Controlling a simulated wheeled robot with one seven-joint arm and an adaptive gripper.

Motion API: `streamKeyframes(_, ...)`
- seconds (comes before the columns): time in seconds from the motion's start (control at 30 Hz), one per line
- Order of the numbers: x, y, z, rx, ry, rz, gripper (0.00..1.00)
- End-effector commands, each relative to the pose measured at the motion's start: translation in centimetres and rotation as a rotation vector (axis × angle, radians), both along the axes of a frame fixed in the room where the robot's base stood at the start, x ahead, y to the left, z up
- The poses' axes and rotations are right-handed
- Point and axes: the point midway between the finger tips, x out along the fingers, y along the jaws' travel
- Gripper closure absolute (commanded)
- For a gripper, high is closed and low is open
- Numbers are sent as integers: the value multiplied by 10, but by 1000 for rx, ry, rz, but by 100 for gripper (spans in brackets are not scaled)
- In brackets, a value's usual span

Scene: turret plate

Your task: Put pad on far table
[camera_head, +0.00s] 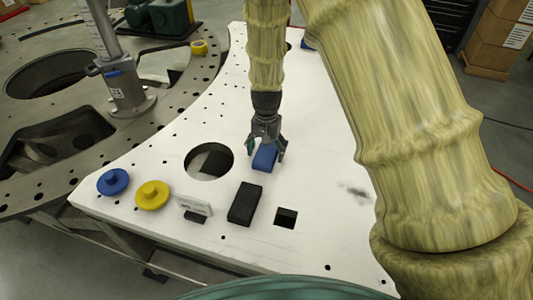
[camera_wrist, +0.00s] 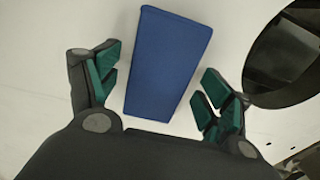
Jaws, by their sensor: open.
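A blue rectangular block (camera_head: 265,157), which looks like the pad, lies on the white plate. In the wrist view the blue pad (camera_wrist: 167,62) extends forward from between the fingers. My gripper (camera_head: 267,147) is open above it, with one finger on each side. In the wrist view my gripper's (camera_wrist: 157,85) green-padded fingers stand apart from the pad, with gaps on both sides. The white plate (camera_head: 330,180) is the table surface under the pad. I cannot tell which surface is the far table.
A black block (camera_head: 245,203), a small sign (camera_head: 195,206), a yellow knobbed disc (camera_head: 152,195) and a blue knobbed disc (camera_head: 114,181) stand near the plate's front edge. A round hole (camera_head: 208,161) and a square hole (camera_head: 286,217) open in the plate. A grey ring structure (camera_head: 165,122) adjoins at left.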

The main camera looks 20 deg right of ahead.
Motion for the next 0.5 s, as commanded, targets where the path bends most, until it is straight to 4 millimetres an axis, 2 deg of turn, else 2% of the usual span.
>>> streamKeyframes(0.5, 0, 0, 65, -1, -2, 1, 20)
